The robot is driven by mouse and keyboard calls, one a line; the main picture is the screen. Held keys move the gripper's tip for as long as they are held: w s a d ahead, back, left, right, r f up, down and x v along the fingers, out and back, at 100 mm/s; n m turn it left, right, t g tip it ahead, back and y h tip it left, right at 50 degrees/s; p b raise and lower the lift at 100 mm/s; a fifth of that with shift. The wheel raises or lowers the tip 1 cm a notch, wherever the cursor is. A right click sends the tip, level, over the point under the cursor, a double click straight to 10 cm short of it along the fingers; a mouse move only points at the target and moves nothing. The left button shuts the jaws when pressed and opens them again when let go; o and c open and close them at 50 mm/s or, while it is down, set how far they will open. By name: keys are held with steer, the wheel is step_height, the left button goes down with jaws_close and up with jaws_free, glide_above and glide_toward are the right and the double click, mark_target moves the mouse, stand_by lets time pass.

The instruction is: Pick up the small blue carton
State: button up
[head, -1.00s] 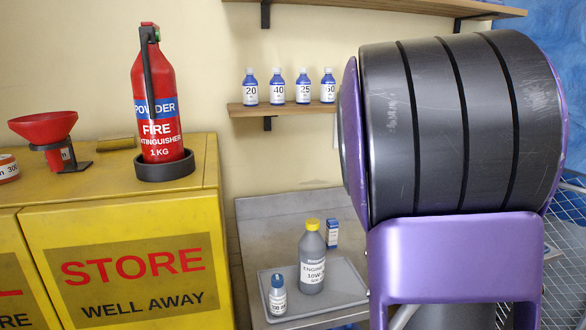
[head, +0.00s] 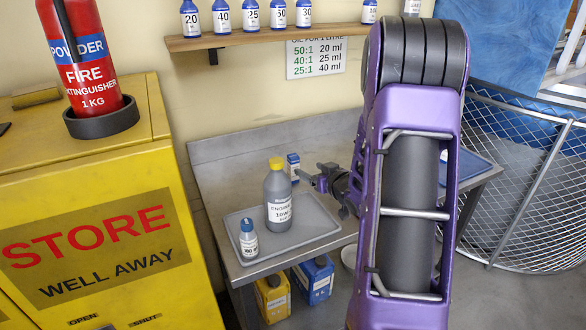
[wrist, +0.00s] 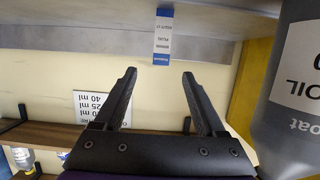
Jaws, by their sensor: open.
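The small blue carton (head: 293,166), blue and white, stands upright at the back of the metal bench, behind the grey engine oil bottle (head: 278,196). In the wrist view, which is upside down, the carton (wrist: 163,37) shows ahead, roughly in line with the gap between my fingertips and beyond them. My gripper (wrist: 159,75) is open and empty. In the head view my gripper (head: 306,177) is just right of the carton and the bottle, its fingers pointing left. The oil bottle's lower part is close at the right of the wrist view (wrist: 292,110).
The oil bottle and a small white bottle with a blue cap (head: 248,240) stand on a grey tray (head: 318,222). Yellow (head: 272,298) and blue (head: 315,280) canisters are under the bench (head: 225,180). A shelf (head: 250,37) with several small bottles hangs above.

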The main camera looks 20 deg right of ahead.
mark_target(297, 162)
steer(key=x, duration=0.9)
steer(key=shift+w+d+f, duration=0.1)
steer(key=shift+w, duration=0.05)
steer(key=shift+x, duration=2.75)
steer(key=shift+f, duration=0.15)
jaws_close()
